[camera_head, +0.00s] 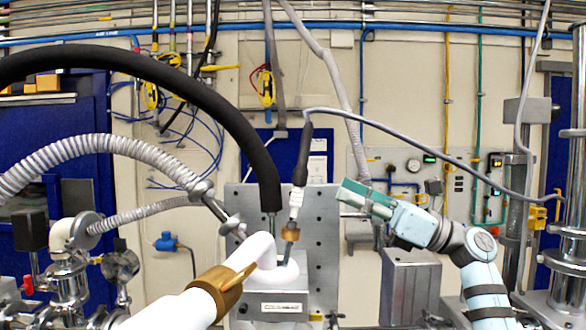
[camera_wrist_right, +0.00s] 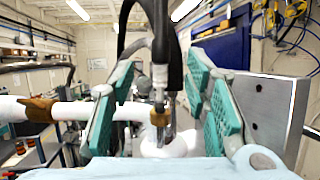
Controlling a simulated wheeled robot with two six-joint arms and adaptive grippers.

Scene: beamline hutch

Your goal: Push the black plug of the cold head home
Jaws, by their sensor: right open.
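The black plug (camera_head: 303,155) stands nearly upright on a grey cable, with a white ribbed piece (camera_head: 296,198) below it and a brass collar (camera_head: 290,234) lower down. It sits above the white cold head (camera_head: 286,272); whether it is fully seated I cannot tell. My right gripper (camera_head: 352,194) is to the right of the white ribbed piece, apart from it, with green pads. In the right wrist view the gripper (camera_wrist_right: 160,105) is open and empty, and the white piece (camera_wrist_right: 160,76) and brass collar (camera_wrist_right: 160,117) appear between its fingers, farther off. My left gripper is out of view.
A thick black hose (camera_head: 235,120) arches down just left of the plug. A white pipe with a brass band (camera_head: 222,290) crosses the lower front. A grey perforated plate (camera_head: 235,205) stands behind. The plug's grey cable (camera_head: 420,146) runs right, above my right arm.

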